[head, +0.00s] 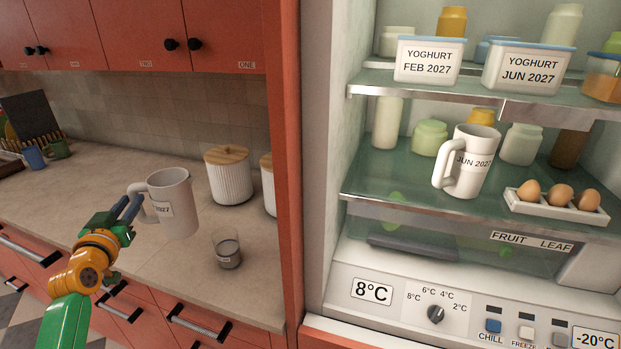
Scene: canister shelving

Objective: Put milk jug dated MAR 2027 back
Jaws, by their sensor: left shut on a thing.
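A white milk jug (176,203) is in the middle left of the head view, over the counter. Its label is partly hidden; only "2027" can be read. My left gripper (134,207) is shut on the jug's handle and holds it upright. A second jug (468,165), labelled JUN 2027, stands on the fridge's glass shelf (375,180), with its handle to the left. My right gripper is not in view.
An egg tray (555,206) and several jars fill parts of the same shelf; its left front is free. Yoghurt tubs (428,62) stand above. A small glass (228,250) and a ribbed canister (228,176) stand on the counter (110,190). A red cabinet side (288,150) separates counter and fridge.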

